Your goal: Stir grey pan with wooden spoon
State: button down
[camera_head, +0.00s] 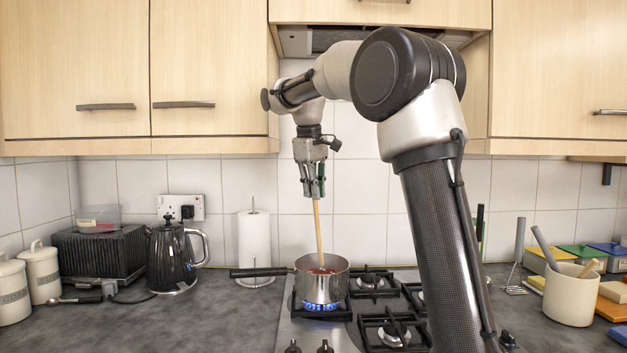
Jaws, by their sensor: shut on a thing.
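The grey pan (321,286) sits on the front left burner of the hob, over a lit blue flame. Its dark handle (262,271) points left. Something reddish shows inside it. My gripper (316,194) points down above the pan and is shut on the wooden spoon (317,232). The spoon is nearly upright, tilted slightly, and its lower end goes into the pan. The spoon's head is hidden by the contents and the pan's rim.
The hob (290,330) has several other burners, with nothing on those I see. A black kettle (173,258) and paper towel roll (254,246) stand left. A cream utensil pot (570,294) stands right. Wall cupboards (210,70) hang behind my arm.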

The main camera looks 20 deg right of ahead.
jog(key=s+a+x, duration=0.1)
jog(key=x, duration=0.6)
jog(key=shift+f, duration=0.25)
jog(key=shift+w, duration=0.1)
dwell(0.6)
